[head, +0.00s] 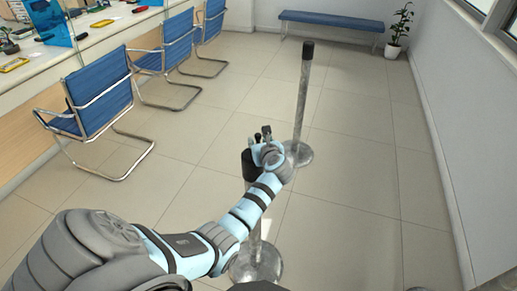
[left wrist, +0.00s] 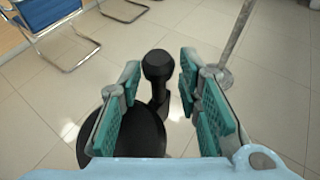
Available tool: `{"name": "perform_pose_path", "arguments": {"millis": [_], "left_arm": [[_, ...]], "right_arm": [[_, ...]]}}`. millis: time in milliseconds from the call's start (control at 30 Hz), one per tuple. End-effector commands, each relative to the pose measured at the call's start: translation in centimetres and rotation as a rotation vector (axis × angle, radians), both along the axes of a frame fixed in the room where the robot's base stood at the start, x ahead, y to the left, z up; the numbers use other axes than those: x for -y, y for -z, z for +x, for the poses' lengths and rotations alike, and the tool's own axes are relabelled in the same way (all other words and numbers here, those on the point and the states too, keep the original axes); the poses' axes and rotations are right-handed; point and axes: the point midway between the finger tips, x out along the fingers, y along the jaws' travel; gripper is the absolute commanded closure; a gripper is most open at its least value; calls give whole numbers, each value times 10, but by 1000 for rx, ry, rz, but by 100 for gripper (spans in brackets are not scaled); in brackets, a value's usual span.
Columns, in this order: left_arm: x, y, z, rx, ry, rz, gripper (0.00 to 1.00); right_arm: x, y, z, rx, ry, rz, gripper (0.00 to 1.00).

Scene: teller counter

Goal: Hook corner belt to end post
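The near post's black head (head: 248,165) stands beside my left gripper (head: 260,138). It also shows as a large black round top in the left wrist view (left wrist: 135,140). A small black knob on a short stem (left wrist: 157,66), perhaps the belt's end clip, lies between my left gripper's teal-padded fingers (left wrist: 160,88). The fingers are apart, with a slim gap on each side of the knob. No stretched belt is seen. The far post (head: 302,100), grey with a black top, stands upright beyond the gripper. Which post is the end post cannot be told. My right gripper is out of view.
The near post's round base (head: 256,266) is partly behind my left arm. Blue chairs (head: 98,93) line the counter (head: 70,55) at left. A blue bench (head: 330,19) and a potted plant (head: 398,35) stand at the back. A wall bounds the right; the tiled floor between is clear.

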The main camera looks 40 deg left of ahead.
Motion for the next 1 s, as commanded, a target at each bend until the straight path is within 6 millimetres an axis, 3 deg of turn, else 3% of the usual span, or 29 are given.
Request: {"name": "perform_pose_path", "arguments": {"millis": [333,533,1000], "left_arm": [[-5,-1,3,1,0,1,69],[-4,-1,3,1,0,1,99],[-9,-2,4,1,-3,0,100]], "right_arm": [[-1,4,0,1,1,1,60],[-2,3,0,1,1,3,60],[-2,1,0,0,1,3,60]]}}
